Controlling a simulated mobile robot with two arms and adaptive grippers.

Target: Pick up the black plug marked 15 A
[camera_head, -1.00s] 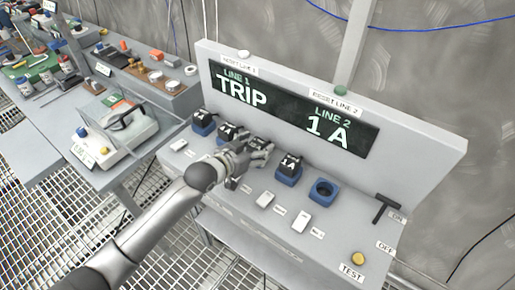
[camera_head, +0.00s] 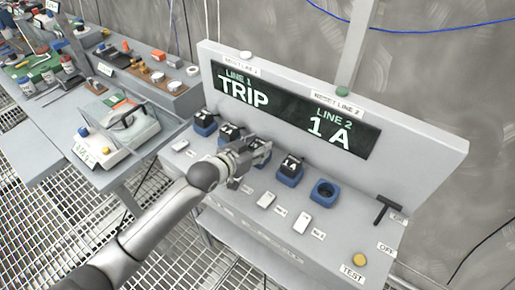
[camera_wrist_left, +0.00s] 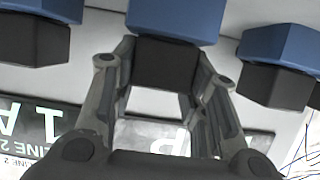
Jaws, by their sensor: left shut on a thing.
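A row of black plugs sits in blue sockets on the grey panel. My left gripper (camera_head: 254,153) is shut on the third plug from the left (camera_head: 264,147). In the left wrist view this black plug (camera_wrist_left: 165,62) is between the two fingers and against its blue socket (camera_wrist_left: 175,18). Its marking is hidden, so I cannot tell whether it reads 15 A. The plug to its right (camera_head: 291,164) looks marked 1 A. The two plugs to its left, the far left one (camera_head: 204,117) and the second (camera_head: 228,131), have markings too small to read. My right gripper is not in view.
An empty blue socket (camera_head: 325,191) is at the row's right end. The display (camera_head: 295,110) reads LINE 1 TRIP and LINE 2 1 A. A black lever (camera_head: 387,208) and yellow TEST button (camera_head: 359,259) are at right. White switches (camera_head: 266,200) line the front. A cluttered bench stands left.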

